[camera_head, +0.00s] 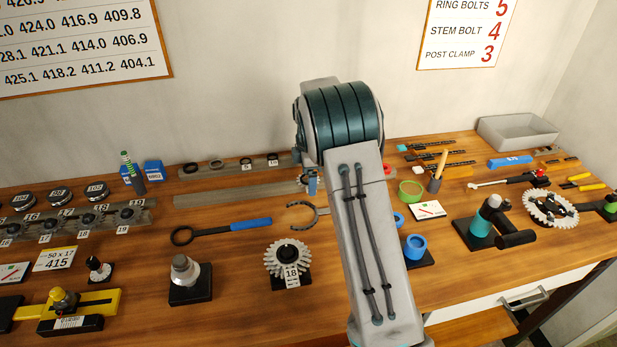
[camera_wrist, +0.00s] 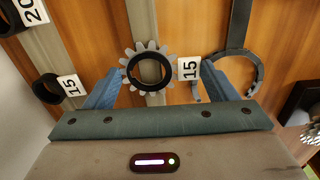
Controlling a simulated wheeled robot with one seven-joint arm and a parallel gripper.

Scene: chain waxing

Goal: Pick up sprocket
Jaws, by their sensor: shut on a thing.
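A small grey toothed sprocket (camera_wrist: 132,85) with a black ring at its centre sits between the blue fingers of my gripper (camera_wrist: 147,72) in the wrist view. The fingers are shut on it from both sides. A white tag reading 15 is beside its right edge. In the head view my gripper (camera_head: 313,183) is at the back of the bench, partly hidden by my arm, and the sprocket (camera_head: 302,184) shows just left of it. I cannot tell whether the sprocket touches the surface below. Another sprocket (camera_head: 288,257), tagged 18, stands on a black base nearer the front.
A grey strip (camera_head: 235,192) and a rail with black rings (camera_head: 217,164) lie along the back. A black hooked tool (camera_head: 300,216) lies close by in front; it also shows right of the sprocket (camera_wrist: 238,60). A blue-handled ring tool (camera_head: 225,230) lies left.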

